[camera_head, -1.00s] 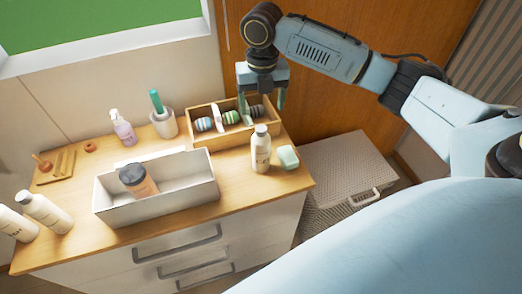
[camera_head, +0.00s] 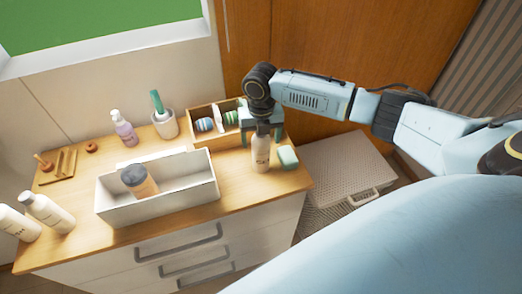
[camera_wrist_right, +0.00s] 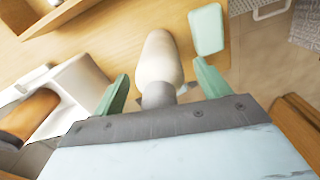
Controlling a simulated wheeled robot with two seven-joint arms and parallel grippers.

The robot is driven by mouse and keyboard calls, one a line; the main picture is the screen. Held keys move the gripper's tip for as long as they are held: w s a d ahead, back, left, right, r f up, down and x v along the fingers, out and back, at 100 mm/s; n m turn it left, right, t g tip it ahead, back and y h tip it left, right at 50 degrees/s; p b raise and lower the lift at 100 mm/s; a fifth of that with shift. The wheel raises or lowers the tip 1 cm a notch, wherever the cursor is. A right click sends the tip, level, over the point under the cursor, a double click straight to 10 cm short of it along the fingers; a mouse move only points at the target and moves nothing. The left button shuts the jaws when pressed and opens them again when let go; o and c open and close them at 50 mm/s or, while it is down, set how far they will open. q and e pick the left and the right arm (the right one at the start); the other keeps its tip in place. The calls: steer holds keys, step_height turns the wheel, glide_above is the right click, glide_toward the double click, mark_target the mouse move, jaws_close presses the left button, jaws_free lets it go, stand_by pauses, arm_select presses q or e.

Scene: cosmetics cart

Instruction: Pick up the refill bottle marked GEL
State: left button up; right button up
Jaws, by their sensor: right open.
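A white bottle (camera_head: 261,157) stands upright at the right end of the cart top; the lettering on it is too small to read. My right gripper (camera_head: 262,139) is open directly over it, with a finger on either side of its top. In the right wrist view the bottle (camera_wrist_right: 160,58) lies between the two green fingers (camera_wrist_right: 161,86), with a gap on each side. Two more white bottles, one nearer the middle (camera_head: 48,213) and one at the edge (camera_head: 18,223), stand at the far left; their labels are unreadable too. My left gripper is not in view.
A pale green block (camera_head: 287,157) sits close to the bottle's right. A pump bottle (camera_head: 124,130) and a cup (camera_head: 165,126) stand at the back.

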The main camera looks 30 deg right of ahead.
steer(key=shift+c, duration=0.3)
steer(key=c, duration=1.5)
steer(key=shift+r, duration=0.1)
steer(key=shift+c, duration=0.2)
